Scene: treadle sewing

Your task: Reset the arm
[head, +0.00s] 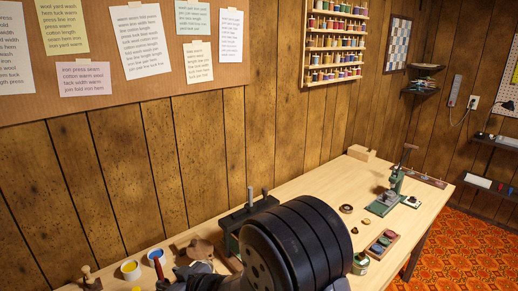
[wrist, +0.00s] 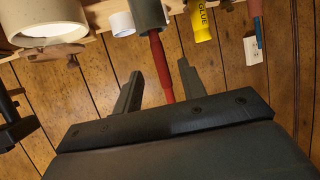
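In the wrist view my gripper (wrist: 159,72) has its two dark fingers spread apart. A red-handled tool (wrist: 158,62) with a grey cylindrical end shows between them, with a visible gap on both sides. I cannot tell how far it lies from the fingers in depth. In the head view my dark arm fills the lower middle and hides part of the workbench (head: 317,197). The fingers cannot be made out clearly there. A red thing (head: 155,258) stands near the bench's lower edge, beside my arm.
A yellow glue container (wrist: 202,25), a white cylinder (wrist: 122,23) and a large pale ring-shaped thing (wrist: 45,22) crowd the wrist view's top. A green press (head: 385,200) and a tray with coloured discs (head: 378,246) stand on the right. Bare bench lies around mid-bench.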

